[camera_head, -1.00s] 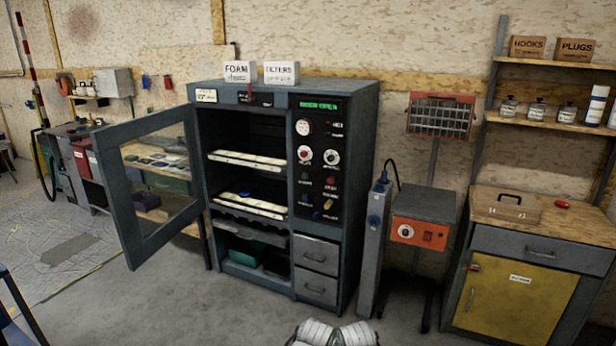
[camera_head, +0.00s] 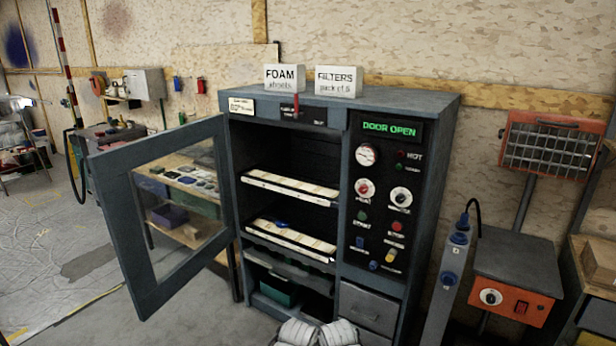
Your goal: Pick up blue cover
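A small blue object (camera_head: 281,224), likely the blue cover, lies on the lower pale slatted shelf (camera_head: 300,241) inside the grey cabinet (camera_head: 408,110). It is small in view and its shape is hard to make out. The cabinet's framed glass door (camera_head: 112,215) stands open to the left, and the green display (camera_head: 389,129) reads "DOOR OPEN". White ribbed parts of mine show at the bottom centre, but neither gripper can be made out.
An upper slatted shelf (camera_head: 290,187) sits above the blue object. A green bin (camera_head: 278,290) is below, beside a drawer (camera_head: 368,309). A grey post (camera_head: 446,285) and an orange-fronted box (camera_head: 515,303) stand right of the cabinet. Floor is free at the left.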

